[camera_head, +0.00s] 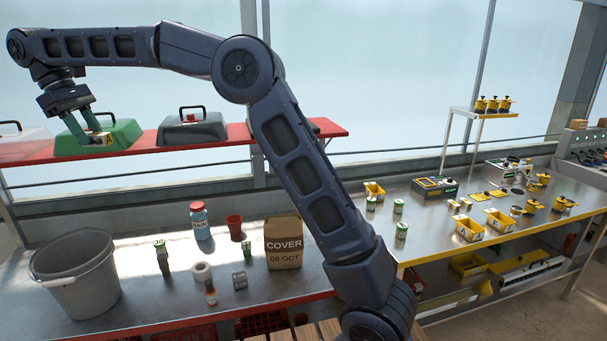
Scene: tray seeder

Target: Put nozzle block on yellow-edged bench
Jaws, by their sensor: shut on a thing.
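My gripper (97,137) is at the upper left, fingers pointing down, over the red shelf. It is shut on a small metallic block with a yellow "A" label (108,139), which looks like the nozzle block. The fingers hide part of it. It overlaps the green cover (128,132) in the picture, and I cannot tell whether they touch. The yellow-edged bench (428,212) is at the right, far from my gripper, with a metal top and bare patches among its items.
The red shelf (250,137) also holds a dark grey cover (192,130). The red-edged bench below holds a bucket (75,280), a blue bottle (201,222) and a paper bag (284,245). Yellow trays (470,228), green-labelled tins (402,230) and a control box (435,187) stand on the yellow-edged bench.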

